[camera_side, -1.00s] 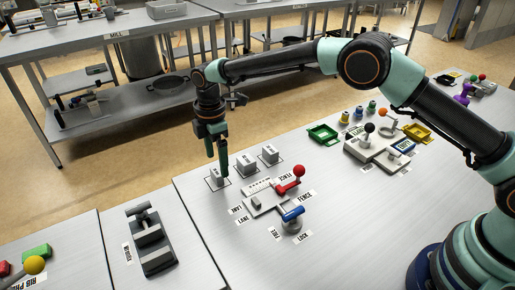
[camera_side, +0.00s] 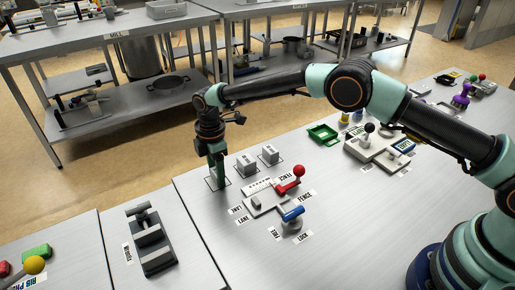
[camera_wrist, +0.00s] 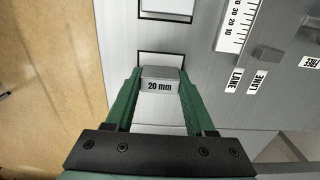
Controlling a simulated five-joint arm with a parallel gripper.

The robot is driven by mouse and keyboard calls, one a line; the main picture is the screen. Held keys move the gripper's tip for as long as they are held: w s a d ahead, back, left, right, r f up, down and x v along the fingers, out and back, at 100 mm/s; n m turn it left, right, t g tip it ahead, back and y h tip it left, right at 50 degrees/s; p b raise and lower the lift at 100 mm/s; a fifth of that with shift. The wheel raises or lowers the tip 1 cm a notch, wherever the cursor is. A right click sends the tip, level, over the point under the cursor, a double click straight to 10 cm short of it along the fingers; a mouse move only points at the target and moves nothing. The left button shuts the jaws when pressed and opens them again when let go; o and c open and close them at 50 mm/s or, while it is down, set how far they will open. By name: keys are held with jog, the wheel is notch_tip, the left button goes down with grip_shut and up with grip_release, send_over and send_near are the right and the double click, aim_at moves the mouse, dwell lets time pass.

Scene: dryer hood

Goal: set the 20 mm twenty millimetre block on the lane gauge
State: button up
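The 20 mm block (camera_wrist: 161,79) is a small grey-white block with its label facing the wrist camera. It sits between the two green fingers of my gripper (camera_wrist: 161,85), which touch or nearly touch its sides. In the side view my gripper (camera_side: 219,180) points straight down at the front square outline, and its fingers hide most of the block. I cannot tell whether the block is clear of the table.
Two similar blocks (camera_side: 246,163) (camera_side: 270,153) stand on outlines just behind my gripper. A blue-handled lock (camera_side: 292,215) is in front of the gauge. A green tray (camera_side: 322,134) and a grey fixture (camera_side: 372,147) lie farther right. The table front is clear.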

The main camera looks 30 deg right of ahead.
grip_shut()
jog(key=shift+r, duration=0.1)
notch_tip(320, 180, up, 19)
jog(key=r, duration=0.1)
send_over(268, 198)
notch_tip(268, 198, down, 19)
jog(key=shift+f, duration=0.1)
dwell(1.1)
jog(key=shift+f, duration=0.15)
